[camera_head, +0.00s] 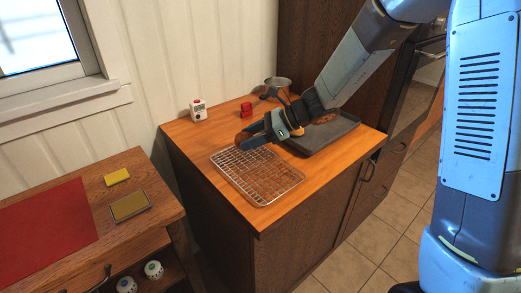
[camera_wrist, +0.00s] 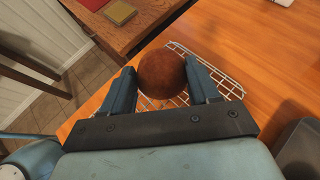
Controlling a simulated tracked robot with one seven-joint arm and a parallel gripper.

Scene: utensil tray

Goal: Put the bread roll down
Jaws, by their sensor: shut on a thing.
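The round brown bread roll (camera_wrist: 161,72) is between the two fingers of my gripper (camera_wrist: 162,80) in the wrist view, and the fingers are shut on it. In the head view my gripper (camera_head: 253,134) is over the far end of the wire rack (camera_head: 268,188), which lies on the wooden counter. In the wrist view part of the rack (camera_wrist: 234,86) shows behind and beside the roll. I cannot tell whether the roll touches the rack. My gripper hides much of the roll in the head view.
A dark baking tray (camera_head: 327,139) is right of the rack, with something brown (camera_head: 325,118) in it. A white timer (camera_head: 198,110), a small red object (camera_head: 247,108) and a grey scale-like item (camera_head: 278,84) stand at the back. A lower wooden table (camera_head: 150,217) is at left.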

